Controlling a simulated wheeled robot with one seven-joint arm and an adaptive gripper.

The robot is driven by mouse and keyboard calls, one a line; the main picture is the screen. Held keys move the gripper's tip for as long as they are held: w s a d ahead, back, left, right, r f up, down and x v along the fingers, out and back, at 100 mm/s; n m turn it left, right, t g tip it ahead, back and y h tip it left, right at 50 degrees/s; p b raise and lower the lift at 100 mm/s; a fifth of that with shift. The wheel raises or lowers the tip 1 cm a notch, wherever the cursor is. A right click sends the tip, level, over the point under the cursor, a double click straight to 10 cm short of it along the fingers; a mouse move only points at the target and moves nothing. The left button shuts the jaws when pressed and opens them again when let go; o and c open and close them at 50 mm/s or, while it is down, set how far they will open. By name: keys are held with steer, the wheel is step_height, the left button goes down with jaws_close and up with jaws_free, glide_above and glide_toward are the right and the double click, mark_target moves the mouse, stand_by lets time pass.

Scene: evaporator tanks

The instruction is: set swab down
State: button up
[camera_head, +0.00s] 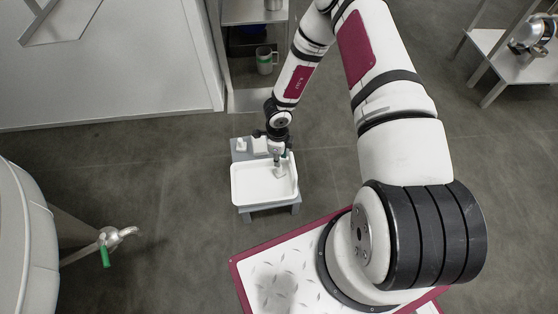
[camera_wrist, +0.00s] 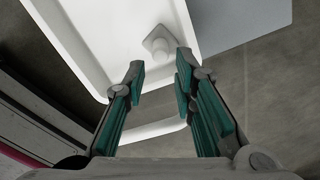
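The swab, as I take it, is a small white piece with a squarish base and a rounded knob (camera_wrist: 158,42). It rests in the white tray (camera_wrist: 110,45) near one wall, and it shows in the head view (camera_head: 281,174) just under my gripper. My gripper (camera_wrist: 160,72) is open, with a clear gap between its green-padded fingers. The swab lies beyond the fingertips, apart from them as far as I can see. In the head view my gripper (camera_head: 277,163) points down over the tray (camera_head: 254,191), which sits on a low grey stand (camera_head: 285,210).
Small white items (camera_head: 241,145) stand at the stand's back edge. A metal shelf (camera_head: 258,101) with a green-marked mug (camera_head: 265,60) is behind. A tank with a green-handled valve (camera_head: 105,250) is at left, a metal table (camera_head: 520,62) at far right. Floor around the stand is clear.

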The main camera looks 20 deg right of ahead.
steer(key=w+a+r+n+t+y+p, duration=0.1)
steer(key=w+a+r+n, duration=0.15)
steer(key=r, duration=0.55)
steer(key=w+a+r+n+t+y, duration=0.1)
steer(key=w+r+n, duration=0.15)
steer(key=r, duration=0.55)
steer(key=w+a+r+n+t+p, duration=0.15)
steer(key=w+r, duration=0.25)
steer(key=r, duration=0.4)
steer(key=s+a+r+n+y, duration=0.1)
steer(key=s+a+r+n, duration=0.15)
steer(key=r, duration=0.55)
steer(key=s+a+r+n+y, duration=0.15)
steer(key=r+n, duration=0.25)
steer(key=r, duration=0.4)
steer(key=s+a+r+n+g, duration=0.1)
steer(key=s+r+n, duration=0.3)
steer(key=s+r, duration=0.3)
steer(key=s+r+n+g, duration=0.1)
steer(key=s+r+n, duration=0.35)
steer(key=s, duration=0.55)
steer(key=s+d+r+n+h, duration=0.1)
steer(key=s+d, duration=0.3)
steer(key=s, duration=0.6)
steer(key=s+d+r+n+g+h, duration=0.1)
steer(key=s+d+r+n+h, duration=0.1)
steer(key=s, duration=0.8)
steer(key=shift+d+r+n+h+b, duration=0.2)
steer(key=shift+d+n+h+b, duration=0.35)
steer(key=shift+d, duration=0.4)
